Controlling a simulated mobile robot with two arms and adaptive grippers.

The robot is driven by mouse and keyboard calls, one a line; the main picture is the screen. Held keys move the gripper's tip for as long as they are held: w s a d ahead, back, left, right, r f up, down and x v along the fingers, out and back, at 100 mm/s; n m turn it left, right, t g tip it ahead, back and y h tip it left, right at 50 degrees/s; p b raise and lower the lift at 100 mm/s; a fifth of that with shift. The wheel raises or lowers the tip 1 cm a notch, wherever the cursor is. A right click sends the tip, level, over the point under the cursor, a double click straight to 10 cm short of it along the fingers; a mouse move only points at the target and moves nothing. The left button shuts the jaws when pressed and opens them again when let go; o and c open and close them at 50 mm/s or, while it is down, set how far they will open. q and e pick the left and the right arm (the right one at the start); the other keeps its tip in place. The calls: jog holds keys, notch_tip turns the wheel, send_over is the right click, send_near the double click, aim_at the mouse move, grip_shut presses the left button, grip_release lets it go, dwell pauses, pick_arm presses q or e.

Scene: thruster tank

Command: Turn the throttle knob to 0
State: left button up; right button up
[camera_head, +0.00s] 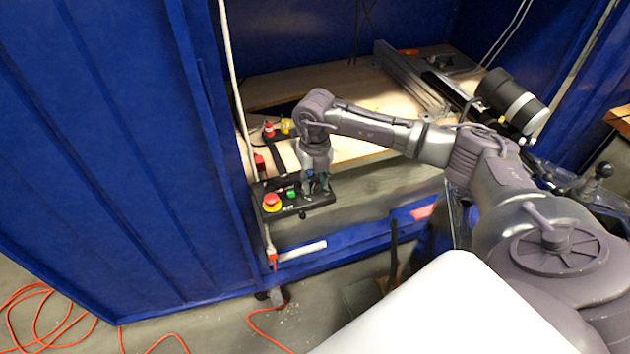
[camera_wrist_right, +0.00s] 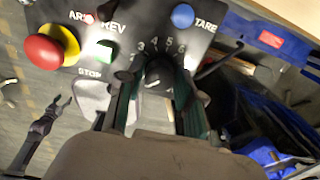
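The throttle knob (camera_wrist_right: 158,75) is a black round knob on the black control panel (camera_head: 317,200), with white numbers around it, 3 to 6 readable. A pale mark shows on its lower left side; the 0 is hidden. My right gripper (camera_wrist_right: 156,72) reaches down over the panel, its two fingers apart on either side of the knob. A narrow gap seems to show beside the knob, so contact is not clear. In the head view my right gripper (camera_head: 314,185) hides the knob. A grey jointed shape (camera_wrist_right: 40,130), seemingly my left gripper, shows small at lower left in the wrist view.
The panel also carries a red emergency button (camera_head: 272,201), a green button (camera_head: 291,194) and a blue TARE button (camera_wrist_right: 183,16). Blue tank walls (camera_head: 120,130) stand at the left. An orange cable (camera_head: 40,310) lies on the floor.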

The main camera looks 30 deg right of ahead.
aim_at(315, 183)
jog(key=o, duration=0.4)
notch_tip(315, 183, up, 12)
jog(key=shift+r, duration=0.1)
dwell(0.4)
dwell(0.3)
